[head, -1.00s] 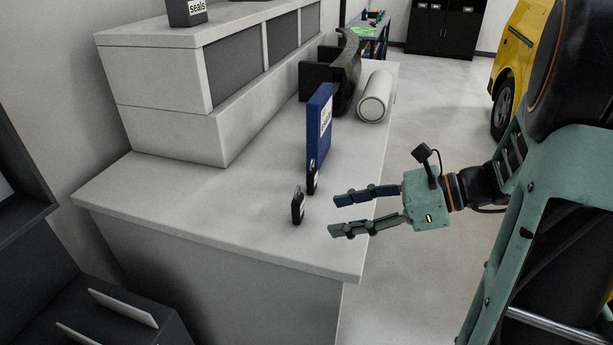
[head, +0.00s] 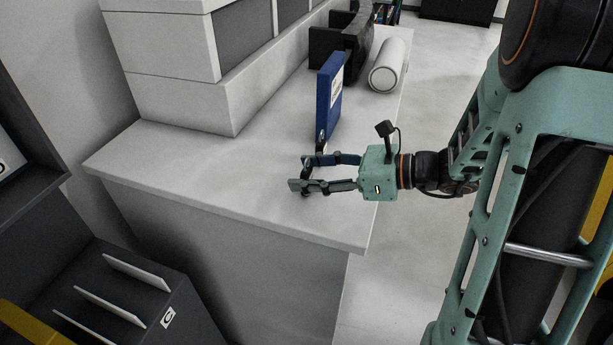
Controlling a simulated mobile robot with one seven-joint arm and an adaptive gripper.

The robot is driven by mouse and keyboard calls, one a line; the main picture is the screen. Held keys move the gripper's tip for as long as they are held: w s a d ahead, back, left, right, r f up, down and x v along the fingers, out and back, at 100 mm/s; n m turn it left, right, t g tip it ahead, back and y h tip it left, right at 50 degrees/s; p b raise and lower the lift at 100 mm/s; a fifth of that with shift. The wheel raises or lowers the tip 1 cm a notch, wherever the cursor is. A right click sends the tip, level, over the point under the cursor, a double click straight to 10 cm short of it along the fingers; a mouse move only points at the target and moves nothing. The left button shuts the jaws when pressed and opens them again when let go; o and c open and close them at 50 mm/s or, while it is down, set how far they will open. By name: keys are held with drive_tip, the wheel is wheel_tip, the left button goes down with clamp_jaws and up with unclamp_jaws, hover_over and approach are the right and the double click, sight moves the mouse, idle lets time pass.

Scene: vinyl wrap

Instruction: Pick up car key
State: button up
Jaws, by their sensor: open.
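Two small black car keys stand upright on the white counter (head: 220,175). The nearer car key (head: 306,174) is between the two fingers of my gripper (head: 300,173), near their tips, and is mostly hidden by them. The farther car key (head: 321,146) stands just behind the upper finger, by the near end of the blue binder. My gripper is open and reaches in from the right, low over the counter. I cannot tell whether a finger touches the nearer key.
A blue binder (head: 328,98) stands upright behind the keys. A white roll (head: 389,66) and a dark curved object (head: 355,45) lie farther back. A white raised cabinet (head: 180,105) fills the back left. The counter's front left is clear.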

drive_tip(key=shift+w+a+f, duration=0.1)
drive_tip(key=shift+w+a, duration=0.05)
drive_tip(key=shift+a, duration=0.1)
drive_tip(key=shift+c, duration=0.4)
drive_tip(key=c, duration=1.1)
